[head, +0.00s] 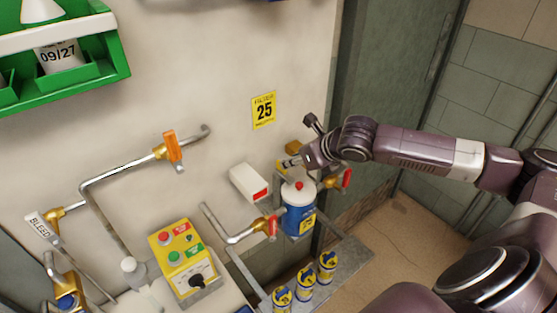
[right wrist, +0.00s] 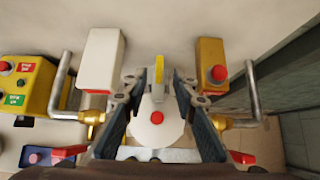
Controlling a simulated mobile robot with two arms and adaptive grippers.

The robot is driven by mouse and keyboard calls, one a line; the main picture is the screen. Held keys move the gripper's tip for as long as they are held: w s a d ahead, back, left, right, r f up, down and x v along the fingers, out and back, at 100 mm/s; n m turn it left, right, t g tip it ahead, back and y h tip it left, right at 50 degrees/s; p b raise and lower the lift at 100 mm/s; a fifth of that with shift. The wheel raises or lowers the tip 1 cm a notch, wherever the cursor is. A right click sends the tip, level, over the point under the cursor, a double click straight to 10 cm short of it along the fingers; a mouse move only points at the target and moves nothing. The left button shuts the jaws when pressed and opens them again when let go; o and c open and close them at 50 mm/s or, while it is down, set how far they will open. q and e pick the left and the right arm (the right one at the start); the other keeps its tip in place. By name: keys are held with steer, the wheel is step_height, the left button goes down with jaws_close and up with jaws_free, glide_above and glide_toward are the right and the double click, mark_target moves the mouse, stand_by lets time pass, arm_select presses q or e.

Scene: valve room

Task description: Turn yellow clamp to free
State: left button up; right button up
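The yellow clamp (right wrist: 160,67) shows in the right wrist view as a narrow upright yellow piece behind a white canister lid with a red button. In the head view a bit of yellow (head: 281,167), probably the clamp, shows beside my right gripper (head: 291,162). The lid tops a blue and white canister (head: 297,222) under a yellow "25" sign (head: 264,110). My right gripper (right wrist: 158,88) is open, its two fingers spread either side of the clamp in that view. I cannot tell whether they touch it. My left gripper is not in view.
A white box (right wrist: 102,62) and a yellow box with a red button (right wrist: 210,62) flank the gripper. Pipes with red-handled valves (head: 272,226) stand close by. A yellow button panel (head: 182,258) and several small canisters (head: 305,283) are lower down.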

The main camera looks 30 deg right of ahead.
mark_target(287, 176)
steer(key=x, duration=0.3)
steer(key=shift+w+a+f+p, duration=0.1)
steer(key=shift+f+p, duration=0.1)
steer(key=shift+p, duration=0.1)
steer(key=shift+x, duration=1.15)
steer(key=shift+w+f, duration=0.25)
steer(key=shift+w, duration=0.05)
steer(key=shift+c, duration=0.7)
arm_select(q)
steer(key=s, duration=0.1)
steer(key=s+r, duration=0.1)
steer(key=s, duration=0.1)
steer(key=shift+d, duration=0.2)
arm_select(e)
jaws_close()
